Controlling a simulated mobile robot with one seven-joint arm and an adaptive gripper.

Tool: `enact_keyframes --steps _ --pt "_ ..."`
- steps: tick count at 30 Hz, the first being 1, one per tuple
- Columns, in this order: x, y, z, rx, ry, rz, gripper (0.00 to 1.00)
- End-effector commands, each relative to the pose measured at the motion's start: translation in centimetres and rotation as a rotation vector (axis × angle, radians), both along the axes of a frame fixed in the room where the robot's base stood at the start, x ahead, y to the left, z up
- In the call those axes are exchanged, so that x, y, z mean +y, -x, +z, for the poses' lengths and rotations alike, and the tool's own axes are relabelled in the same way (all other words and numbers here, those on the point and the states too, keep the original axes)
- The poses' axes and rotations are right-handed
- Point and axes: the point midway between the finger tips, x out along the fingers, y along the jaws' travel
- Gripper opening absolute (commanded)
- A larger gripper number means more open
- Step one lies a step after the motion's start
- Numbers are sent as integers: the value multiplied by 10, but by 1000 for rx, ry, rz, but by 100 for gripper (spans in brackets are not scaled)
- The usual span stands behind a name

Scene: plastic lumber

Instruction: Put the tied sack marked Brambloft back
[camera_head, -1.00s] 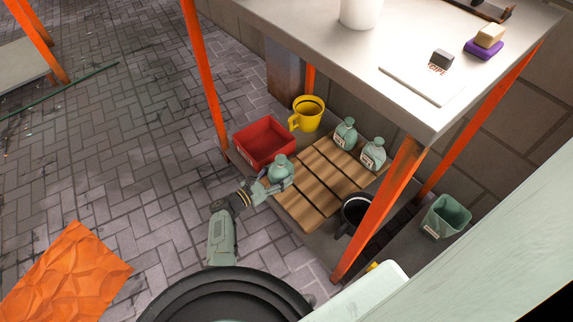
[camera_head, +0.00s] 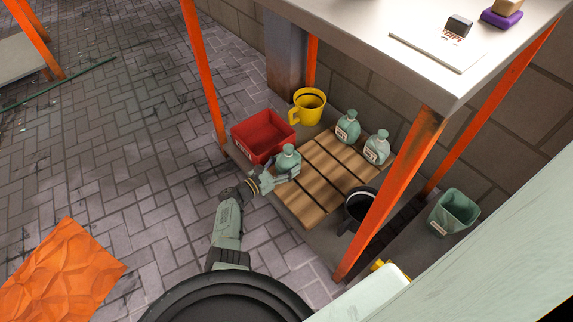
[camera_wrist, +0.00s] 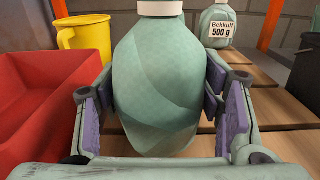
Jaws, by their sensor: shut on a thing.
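My gripper (camera_head: 284,174) is shut on a green tied sack (camera_head: 288,158), which it holds upright at the left edge of a slatted wooden pallet (camera_head: 312,190). In the wrist view the held sack (camera_wrist: 155,85) fills the middle between both finger pads, and its visible face bears no label. I cannot tell whether its base touches the slats. Two similar sacks stand at the back of the pallet, one on the left (camera_head: 348,129) and one on the right (camera_head: 377,149). A sack in the wrist view (camera_wrist: 217,28) is marked Bekkulf 500 g.
A red bin (camera_head: 264,136) stands just left of the held sack, with a yellow mug (camera_head: 307,106) behind it. A black pot (camera_head: 358,208) and an orange table leg (camera_head: 388,200) stand to the right. The white tabletop (camera_head: 400,75) overhangs the pallet. The middle slats are clear.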

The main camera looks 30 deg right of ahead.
Motion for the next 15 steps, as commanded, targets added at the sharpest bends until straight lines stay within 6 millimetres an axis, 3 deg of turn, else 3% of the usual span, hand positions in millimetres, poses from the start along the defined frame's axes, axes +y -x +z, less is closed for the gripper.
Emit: enact_keyframes --steps 4,5,15 --pt "0 -1 -4 -1 3 0 11" --pt "0 0 -5 1 0 1 62" --pt "0 0 -4 0 -1 0 81"
